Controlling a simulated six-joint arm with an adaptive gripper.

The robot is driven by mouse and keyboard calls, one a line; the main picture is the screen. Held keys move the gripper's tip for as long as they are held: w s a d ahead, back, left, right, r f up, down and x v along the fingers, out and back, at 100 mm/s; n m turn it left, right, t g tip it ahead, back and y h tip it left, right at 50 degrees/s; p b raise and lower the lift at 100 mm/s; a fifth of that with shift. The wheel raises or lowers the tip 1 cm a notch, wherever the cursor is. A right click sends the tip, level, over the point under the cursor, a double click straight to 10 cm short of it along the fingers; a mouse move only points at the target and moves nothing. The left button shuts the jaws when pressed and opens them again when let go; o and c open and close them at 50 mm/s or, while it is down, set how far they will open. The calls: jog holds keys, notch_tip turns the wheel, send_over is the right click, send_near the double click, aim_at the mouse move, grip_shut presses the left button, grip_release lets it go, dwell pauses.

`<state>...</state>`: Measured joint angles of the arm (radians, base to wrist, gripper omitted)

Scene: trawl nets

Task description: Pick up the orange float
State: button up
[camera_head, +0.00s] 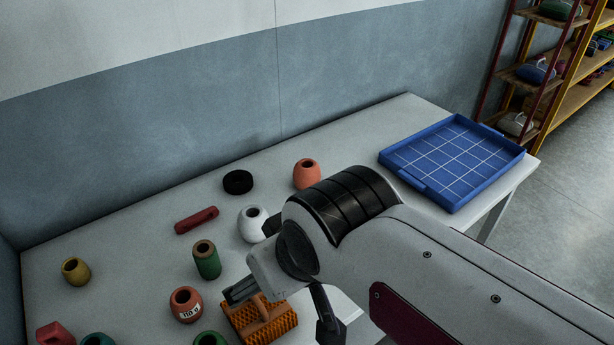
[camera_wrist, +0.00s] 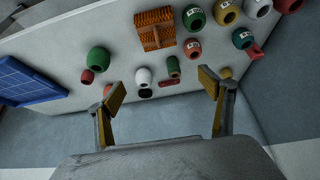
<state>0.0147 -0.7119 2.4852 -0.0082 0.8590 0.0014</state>
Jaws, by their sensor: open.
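The orange float (camera_head: 306,174), rounded with a dark hole in its top, stands upright on the table near the wall, just beyond my arm in the head view. In the wrist view an orange-red piece (camera_wrist: 107,90), likely this float, is partly hidden behind the left finger. My gripper (camera_wrist: 162,88) is open, with its fingers wide apart and nothing held. In the head view it is over the front of the table by the orange brush, well away from the orange float, and partly hidden by my wrist.
A white float (camera_head: 252,223) and a black ring (camera_head: 238,182) stand near the orange float. A blue tray (camera_head: 418,184) lies to the right. A labelled reddish float (camera_head: 186,304), green cylinder (camera_head: 206,259), red cylinder (camera_head: 196,220), yellow float (camera_head: 76,270) and orange brush (camera_head: 258,318) are leftward.

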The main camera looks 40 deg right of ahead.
jog(key=w+d+m+t+h, duration=0.1)
jog(key=w+d, duration=0.3)
jog(key=w, duration=0.4)
jog(key=w+d+t+h, duration=0.1)
jog(key=w+d, duration=0.3)
jog(key=w, duration=0.4)
jog(key=m+t+h, duration=0.1)
jog(key=t+h, duration=0.1)
jog(key=t, duration=0.1)
send_over(310, 172)
jog(key=s+a, duration=0.3)
jog(key=a, duration=0.7)
notch_tip(310, 172, down, 10)
jog(key=r, duration=0.1)
jog(key=shift+m+t, duration=0.3)
jog(key=shift+t, duration=0.6)
jog(key=w+d+f, duration=0.1)
jog(key=d+f, duration=0.2)
jog(key=w+d+f, duration=0.1)
jog(key=d+f, duration=0.2)
jog(key=f, duration=0.1)
jog(key=d+f, duration=0.3)
jog(key=f, duration=0.1)
jog(key=shift+w+d, duration=0.2)
jog(key=shift+w, duration=0.2)
jog(key=shift+d+f, duration=0.3)
jog(key=shift+f, duration=0.15)
jog(key=shift+f, duration=1.75)
jog(key=shift+f, duration=0.1)
